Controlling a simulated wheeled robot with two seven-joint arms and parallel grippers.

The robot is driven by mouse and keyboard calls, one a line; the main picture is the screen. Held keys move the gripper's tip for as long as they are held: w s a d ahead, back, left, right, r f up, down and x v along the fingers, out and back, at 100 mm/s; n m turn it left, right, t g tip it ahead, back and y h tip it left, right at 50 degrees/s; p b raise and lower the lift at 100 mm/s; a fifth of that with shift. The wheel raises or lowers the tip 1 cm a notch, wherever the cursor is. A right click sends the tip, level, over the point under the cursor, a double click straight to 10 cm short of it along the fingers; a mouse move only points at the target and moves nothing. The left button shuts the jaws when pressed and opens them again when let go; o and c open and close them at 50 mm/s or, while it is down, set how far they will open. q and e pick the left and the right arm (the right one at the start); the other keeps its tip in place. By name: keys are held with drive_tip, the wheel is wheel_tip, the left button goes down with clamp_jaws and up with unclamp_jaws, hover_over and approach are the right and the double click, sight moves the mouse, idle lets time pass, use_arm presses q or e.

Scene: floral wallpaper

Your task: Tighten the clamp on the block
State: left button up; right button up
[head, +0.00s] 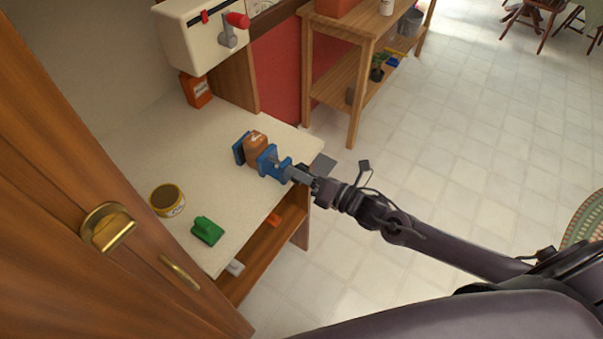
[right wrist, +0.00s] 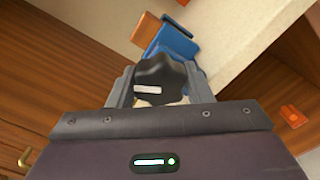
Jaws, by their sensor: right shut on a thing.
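The blue clamp (head: 270,160) stands at the right edge of the pale worktop (head: 140,140). The brown block (head: 256,144) sits between its two blue jaws; any small gap is too small to tell. My right gripper (head: 302,174) is at the clamp's near end. In the right wrist view its fingers (right wrist: 158,90) are shut on a black knob (right wrist: 160,80), with the blue clamp (right wrist: 172,42) and part of the block (right wrist: 186,18) beyond. My left gripper is not in view.
A tin (head: 167,200) and a green object (head: 207,231) stand on the worktop. An orange container (head: 196,90) is at the back below a cream wall box (head: 200,38). A wooden door (head: 60,190) fills the left. A wooden shelf (head: 355,75) stands beyond; open floor lies right.

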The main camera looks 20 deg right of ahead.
drive_tip(key=m, duration=0.3)
drive_tip(key=shift+m, duration=0.4)
drive_tip(key=m, duration=0.3)
drive_tip(key=shift+m, duration=0.3)
drive_tip(key=m, duration=0.3)
drive_tip(key=shift+m, duration=0.3)
drive_tip(key=m+p, duration=0.1)
drive_tip(key=m, duration=0.2)
drive_tip(key=shift+m, duration=0.3)
drive_tip(key=m, duration=0.3)
drive_tip(key=shift+m+p, duration=0.3)
drive_tip(key=m+p, duration=0.1)
drive_tip(key=m, duration=0.2)
drive_tip(key=shift+m, duration=0.4)
drive_tip(key=m+p, duration=0.1)
drive_tip(key=m, duration=0.3)
drive_tip(key=shift+m+p, duration=0.55)
drive_tip(key=shift+m, duration=1.05)
drive_tip(key=shift+f, duration=0.1)
